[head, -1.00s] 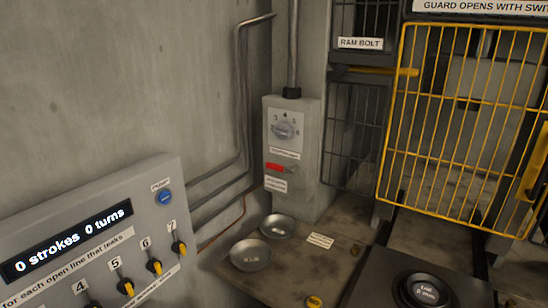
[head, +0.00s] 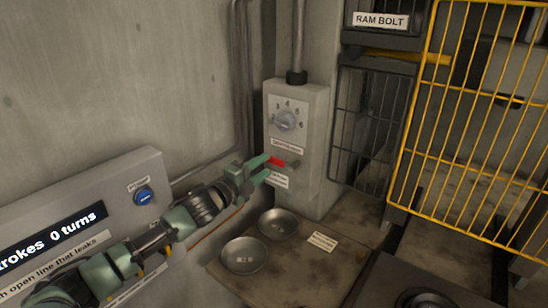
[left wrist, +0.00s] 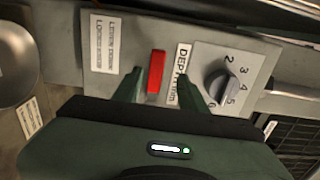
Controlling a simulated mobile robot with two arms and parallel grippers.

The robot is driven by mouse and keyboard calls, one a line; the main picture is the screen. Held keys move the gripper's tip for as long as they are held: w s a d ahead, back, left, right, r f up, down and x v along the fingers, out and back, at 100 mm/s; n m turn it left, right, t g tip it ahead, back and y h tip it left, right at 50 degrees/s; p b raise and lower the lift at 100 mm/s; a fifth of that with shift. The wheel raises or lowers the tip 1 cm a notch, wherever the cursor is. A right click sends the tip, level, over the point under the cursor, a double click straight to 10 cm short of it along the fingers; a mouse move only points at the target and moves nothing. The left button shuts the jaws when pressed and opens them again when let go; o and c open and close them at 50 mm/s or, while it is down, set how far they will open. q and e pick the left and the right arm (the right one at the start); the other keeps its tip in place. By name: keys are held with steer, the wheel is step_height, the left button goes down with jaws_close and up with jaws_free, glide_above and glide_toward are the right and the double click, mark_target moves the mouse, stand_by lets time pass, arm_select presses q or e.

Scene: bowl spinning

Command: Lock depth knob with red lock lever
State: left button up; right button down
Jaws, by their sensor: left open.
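The grey control box (head: 313,190) stands against the wall. The round depth knob (head: 287,120) is on its upper front, inside a white numbered dial, and also shows in the left wrist view (left wrist: 221,86). The red lock lever (head: 278,162) lies sideways below the knob. My left gripper (head: 266,168) is open at the lever. In the left wrist view the red lever (left wrist: 156,71) sits between the two green fingers, with a gap on each side. Whether the fingertips touch the box is unclear. My right gripper is not in view.
Two metal bowls (head: 244,256) rest on the bench below the box. A yellow mesh guard (head: 470,130) stands at the right. A panel with a blue button (head: 144,195) is at the lower left. Pipes run along the wall behind my left arm.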

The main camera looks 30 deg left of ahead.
mark_target(273, 163)
arm_select(q)
steer(key=w+p, duration=0.1)
steer(key=w, duration=0.2)
steer(key=shift+w+d, duration=0.15)
steer(key=shift+w+f, duration=0.25)
steer(key=shift+w, duration=1)
steer(key=shift+d, duration=0.1)
steer(key=shift+c, duration=0.6)
jaws_close()
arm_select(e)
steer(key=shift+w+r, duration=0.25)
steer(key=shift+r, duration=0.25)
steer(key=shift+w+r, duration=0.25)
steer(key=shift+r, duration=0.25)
arm_select(q)
steer(key=shift+f, duration=0.2)
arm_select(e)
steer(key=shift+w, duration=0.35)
